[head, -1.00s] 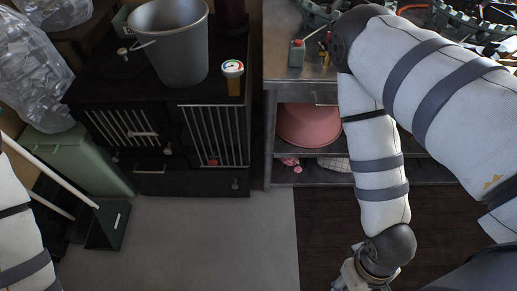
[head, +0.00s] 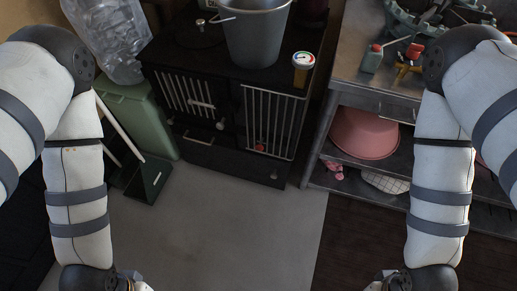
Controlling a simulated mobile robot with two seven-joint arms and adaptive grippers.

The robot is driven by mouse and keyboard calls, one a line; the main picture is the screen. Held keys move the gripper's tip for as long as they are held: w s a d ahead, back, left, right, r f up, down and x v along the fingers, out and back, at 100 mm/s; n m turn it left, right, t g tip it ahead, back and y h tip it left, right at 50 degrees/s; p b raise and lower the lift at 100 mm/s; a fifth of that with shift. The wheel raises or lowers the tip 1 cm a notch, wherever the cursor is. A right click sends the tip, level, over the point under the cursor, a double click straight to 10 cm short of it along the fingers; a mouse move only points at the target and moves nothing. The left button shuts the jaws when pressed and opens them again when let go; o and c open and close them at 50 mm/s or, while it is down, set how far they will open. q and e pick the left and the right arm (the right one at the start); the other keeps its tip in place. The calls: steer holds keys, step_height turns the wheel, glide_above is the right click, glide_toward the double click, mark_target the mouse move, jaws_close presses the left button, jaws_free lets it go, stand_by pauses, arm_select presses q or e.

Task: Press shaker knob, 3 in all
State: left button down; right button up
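A black stove (head: 225,90) with two barred front doors stands at the back, left of centre in the head view. Its front carries a small red knob (head: 260,147) low on the right door and pale metal knobs, one near the middle (head: 220,125) and one at the lower right (head: 274,175). I cannot tell which is the shaker knob. My left and right arms hang down at either side of the view, well in front of the stove. Both wrists are cut off by the bottom edge, and the gripper fingers are hidden.
A grey bucket (head: 255,38) and a gauge (head: 303,62) are on the stove top. A green bin (head: 140,112) and dustpan (head: 147,180) stand at left. A metal shelf unit (head: 345,93) with a pink basin (head: 364,133) is at right. Grey floor (head: 215,225) before the stove is clear.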

jaws_close()
stand_by(1.1)
